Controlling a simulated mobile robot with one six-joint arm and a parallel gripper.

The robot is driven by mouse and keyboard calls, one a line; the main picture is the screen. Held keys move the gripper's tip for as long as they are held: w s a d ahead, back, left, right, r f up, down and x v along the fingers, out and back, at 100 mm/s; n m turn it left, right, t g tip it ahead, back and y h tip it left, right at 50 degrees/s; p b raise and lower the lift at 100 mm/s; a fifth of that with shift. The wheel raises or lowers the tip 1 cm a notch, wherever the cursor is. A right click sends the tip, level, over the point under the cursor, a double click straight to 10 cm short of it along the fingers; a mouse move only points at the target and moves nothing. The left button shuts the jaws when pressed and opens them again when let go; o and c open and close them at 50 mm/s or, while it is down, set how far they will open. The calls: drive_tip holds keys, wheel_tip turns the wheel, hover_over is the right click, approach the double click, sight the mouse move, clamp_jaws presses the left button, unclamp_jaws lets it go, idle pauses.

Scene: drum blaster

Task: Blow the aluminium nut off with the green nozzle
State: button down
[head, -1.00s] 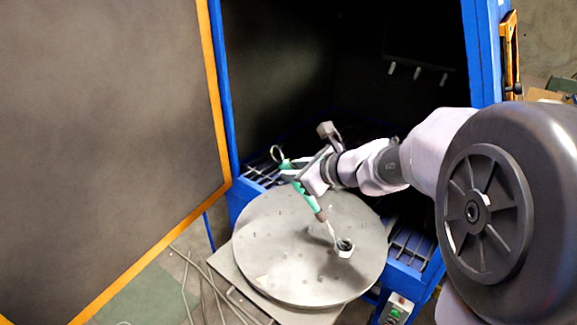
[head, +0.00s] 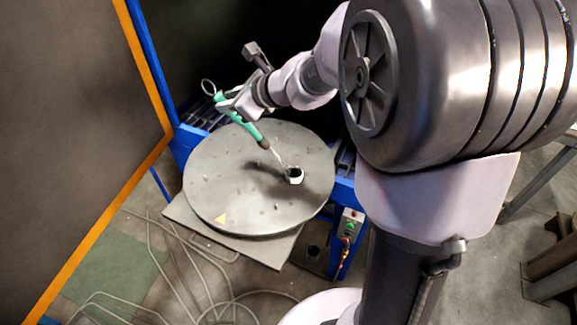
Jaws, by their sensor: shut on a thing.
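The aluminium nut (head: 295,177) is a small pale ring with a dark hole. It sits on the round grey turntable (head: 225,203), right of its middle. My gripper (head: 232,108) is shut on the green nozzle (head: 245,126), a slim green tube with a brownish front part and a thin, pale tip. The nozzle slants down to the right, its tip close to the nut's upper left edge. I cannot tell whether the tip touches the nut.
A blue cabinet with a dark inside stands behind the turntable. Its large grey door (head: 70,130) with an orange edge is open at the left. A control box (head: 350,222) is at the front right. Hoses (head: 170,262) lie on the floor in front.

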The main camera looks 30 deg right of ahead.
idle(0.3)
wheel_tip(320, 180, up, 6)
drive_tip(key=p, duration=0.5)
drive_tip(key=shift+r, duration=0.2)
drive_tip(key=shift+f, duration=0.2)
